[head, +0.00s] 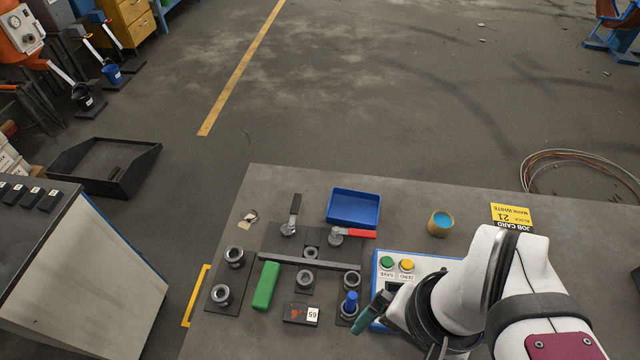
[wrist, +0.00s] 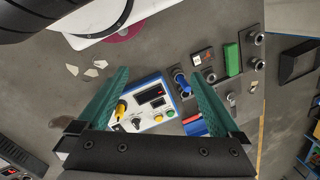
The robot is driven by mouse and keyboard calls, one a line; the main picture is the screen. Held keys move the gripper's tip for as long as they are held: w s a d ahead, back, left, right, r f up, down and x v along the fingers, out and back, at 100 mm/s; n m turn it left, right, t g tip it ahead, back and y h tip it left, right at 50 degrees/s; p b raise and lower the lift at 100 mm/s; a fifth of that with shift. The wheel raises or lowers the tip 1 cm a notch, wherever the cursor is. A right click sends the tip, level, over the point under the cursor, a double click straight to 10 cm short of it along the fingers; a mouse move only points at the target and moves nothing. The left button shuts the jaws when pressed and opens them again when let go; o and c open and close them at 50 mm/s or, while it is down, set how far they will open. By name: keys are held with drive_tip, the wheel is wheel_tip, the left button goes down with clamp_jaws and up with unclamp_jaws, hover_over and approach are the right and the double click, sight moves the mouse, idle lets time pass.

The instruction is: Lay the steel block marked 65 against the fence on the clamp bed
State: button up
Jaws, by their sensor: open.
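The steel block marked 65 (head: 302,314) is a dark block with a white label and an orange-red mark. It lies in front of the fence (head: 285,260), a dark bar across the clamp bed (head: 270,240), clearly apart from it. A ringed post stands between them. The block also shows in the wrist view (wrist: 203,57), near the top right. My gripper (wrist: 160,95) has two teal fingers spread wide with nothing between them. In the head view my gripper (head: 374,314) is right of the block, over the front of the control box, partly hidden by my wrist.
A green block (head: 265,286) lies just left of the block. A blue-topped post (head: 350,303) stands between block and gripper. Clamp levers (head: 293,215), a blue tray (head: 353,207), a cup (head: 440,224), the control box (head: 430,263) and a job card (head: 511,215) surround them.

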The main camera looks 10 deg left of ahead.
drive_tip(key=w+a+f+n+h, duration=0.1)
drive_tip(key=w+a+f+n, duration=0.1)
drive_tip(key=w+a+n, duration=0.35)
approach(301, 313)
drive_tip(key=shift+h, duration=0.4)
drive_tip(key=f, duration=0.8)
drive_tip(key=shift+s+a+f, duration=0.1)
drive_tip(key=shift+a+f, duration=0.15)
drive_tip(key=shift+a, duration=0.1)
clamp_jaws()
